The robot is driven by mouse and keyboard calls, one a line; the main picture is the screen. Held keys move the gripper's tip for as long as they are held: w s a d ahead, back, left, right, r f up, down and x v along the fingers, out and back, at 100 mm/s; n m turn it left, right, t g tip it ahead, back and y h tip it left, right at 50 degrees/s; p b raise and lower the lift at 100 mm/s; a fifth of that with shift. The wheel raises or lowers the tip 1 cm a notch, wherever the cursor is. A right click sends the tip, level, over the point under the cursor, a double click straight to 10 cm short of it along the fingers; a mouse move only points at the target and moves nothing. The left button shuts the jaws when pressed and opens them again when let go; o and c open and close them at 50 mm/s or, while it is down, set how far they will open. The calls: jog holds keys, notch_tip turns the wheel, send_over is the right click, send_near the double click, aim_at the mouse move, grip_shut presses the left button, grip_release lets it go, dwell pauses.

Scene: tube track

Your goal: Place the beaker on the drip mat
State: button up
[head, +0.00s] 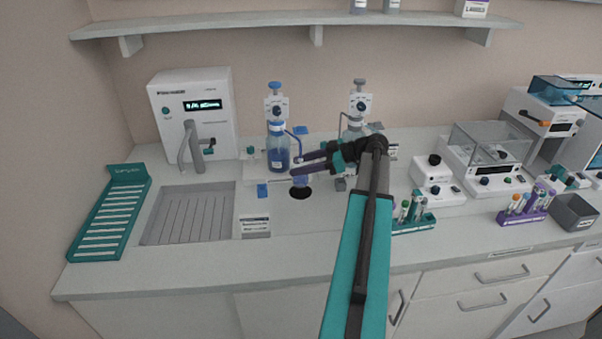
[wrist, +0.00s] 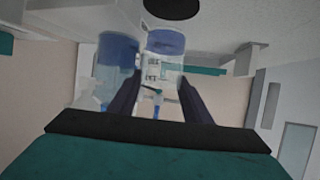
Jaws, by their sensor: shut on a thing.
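The beaker (head: 300,181) is a clear cup with blue liquid, partly hidden by my fingers in the head view. In the wrist view, which looks upside down, the beaker (wrist: 165,48) stands between my two dark fingers. My gripper (head: 297,166) is shut on it. The round black drip mat (head: 301,194) lies on the counter just below the beaker in the head view. The mat also shows at the top edge of the wrist view (wrist: 172,8), with a narrow gap between it and the beaker's base. The beaker looks upright and close above the mat.
A blue-filled dispenser bottle (head: 278,150) stands behind and left of the beaker, close to my fingers. A second dispenser (head: 358,108) is behind my gripper. A sink grate (head: 190,216) is on the left, and a teal tube rack (head: 414,223) on the right.

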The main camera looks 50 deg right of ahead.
jog(key=shift+f, duration=0.15)
jog(key=shift+s+f, duration=0.1)
jog(key=shift+f, duration=1.5)
jog(key=shift+f, duration=0.15)
jog(key=o, duration=1.1)
jog(key=shift+r, duration=0.2)
